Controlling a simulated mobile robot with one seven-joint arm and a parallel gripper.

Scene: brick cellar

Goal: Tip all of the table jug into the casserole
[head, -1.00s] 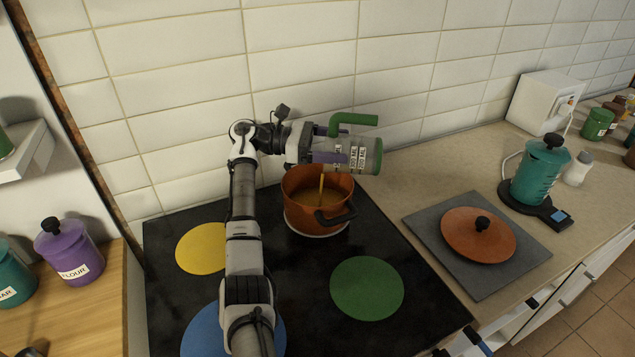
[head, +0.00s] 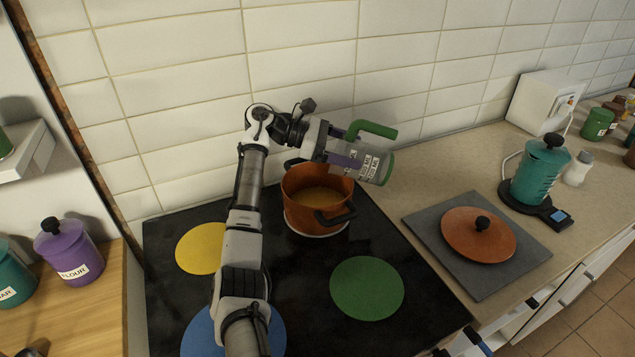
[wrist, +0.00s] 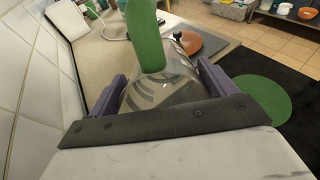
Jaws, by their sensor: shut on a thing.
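The table jug (head: 376,164) is clear, with printed markings and a green handle (head: 372,129). It lies tipped on its side above the right part of the casserole, its right end lower and out past the rim. My gripper (head: 346,152) is shut on it; in the wrist view its purple fingers stand on either side of the jug (wrist: 165,88). I see no liquid in the jug, though its mouth is hard to make out. The orange casserole (head: 300,210) stands upright on the hob with yellow-orange liquid inside. No stream shows between them.
A tiled wall (head: 300,70) rises close behind the casserole. On the counter to the right are an orange lid (head: 465,236) on a grey slab (head: 505,265), a teal jug-shaped vessel (head: 540,175) and a white box (head: 545,100). The hob's front right is clear.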

